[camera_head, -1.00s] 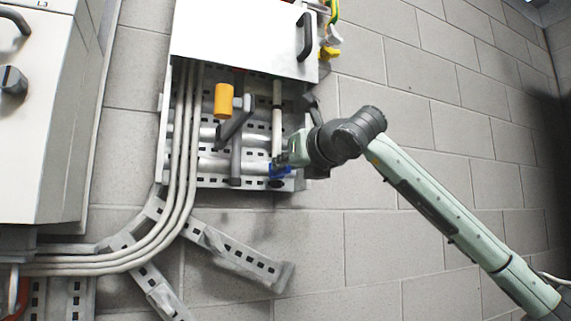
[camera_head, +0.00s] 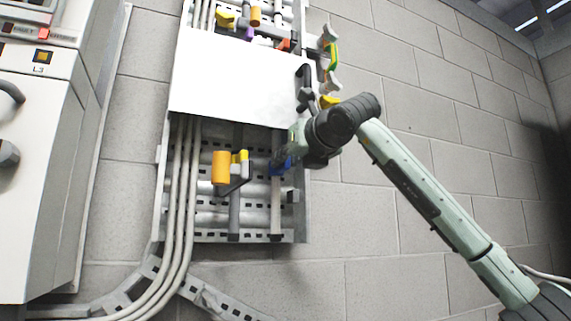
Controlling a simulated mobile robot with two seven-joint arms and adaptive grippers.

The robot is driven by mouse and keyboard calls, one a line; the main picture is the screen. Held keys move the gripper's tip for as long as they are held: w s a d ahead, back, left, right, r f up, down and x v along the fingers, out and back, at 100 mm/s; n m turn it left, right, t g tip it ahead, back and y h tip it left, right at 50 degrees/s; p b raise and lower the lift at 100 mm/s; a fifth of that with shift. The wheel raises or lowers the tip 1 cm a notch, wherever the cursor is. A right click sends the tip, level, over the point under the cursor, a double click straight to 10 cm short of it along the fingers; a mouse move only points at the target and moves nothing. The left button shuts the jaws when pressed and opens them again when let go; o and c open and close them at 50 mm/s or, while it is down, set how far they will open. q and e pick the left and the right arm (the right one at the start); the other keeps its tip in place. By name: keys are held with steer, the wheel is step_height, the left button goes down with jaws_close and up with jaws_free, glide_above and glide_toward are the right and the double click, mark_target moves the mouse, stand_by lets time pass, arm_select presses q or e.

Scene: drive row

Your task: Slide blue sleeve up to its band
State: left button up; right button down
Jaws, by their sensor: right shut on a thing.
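The blue sleeve (camera_head: 280,167) sits on an upright rod (camera_head: 276,212) near the right side of the open wall tray. My right gripper (camera_head: 287,156) comes in from the right and is shut on the sleeve, hiding part of it. The rod shows bare below the sleeve. Above the sleeve, the rod is hidden by the gripper and the white cover, and I cannot make out its band. My left gripper is not in view.
A white cover panel (camera_head: 235,78) with a dark handle stands just above my gripper. An orange cylinder (camera_head: 221,168) and a yellow piece (camera_head: 239,157) are to the left. Pale pipes run down the tray's left side. The block wall to the right is bare.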

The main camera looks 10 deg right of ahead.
steer(key=shift+s+d+r, duration=0.1)
steer(key=shift+r, duration=0.3)
steer(key=c, duration=1.9)
jaws_free()
steer(key=shift+c, duration=0.2)
steer(key=o, duration=0.4)
steer(key=shift+f, duration=0.15)
steer(key=s+d, duration=0.2)
steer(key=s, duration=0.9)
steer(key=shift+s, duration=0.3)
